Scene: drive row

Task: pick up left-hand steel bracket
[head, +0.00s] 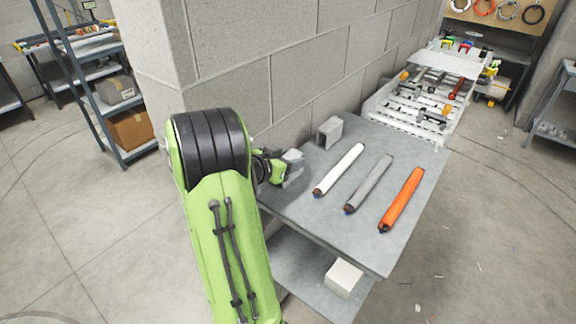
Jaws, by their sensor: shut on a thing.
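My gripper (280,166) is at the left end of the grey table, beside the block wall. It is shut on a grey piece that looks like the left-hand steel bracket (293,157). The fingers and my arm hide part of this bracket. I cannot tell whether it touches the tabletop. A second grey steel bracket (329,132) stands on the table near the wall, to the right of my gripper and apart from it.
A white roll (339,168), a grey roll (368,184) and an orange roll (401,199) lie on the table (345,234). A white rack of tools (383,104) stands at the far end. A pale block (343,278) sits on the lower shelf. Floor is open to the right.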

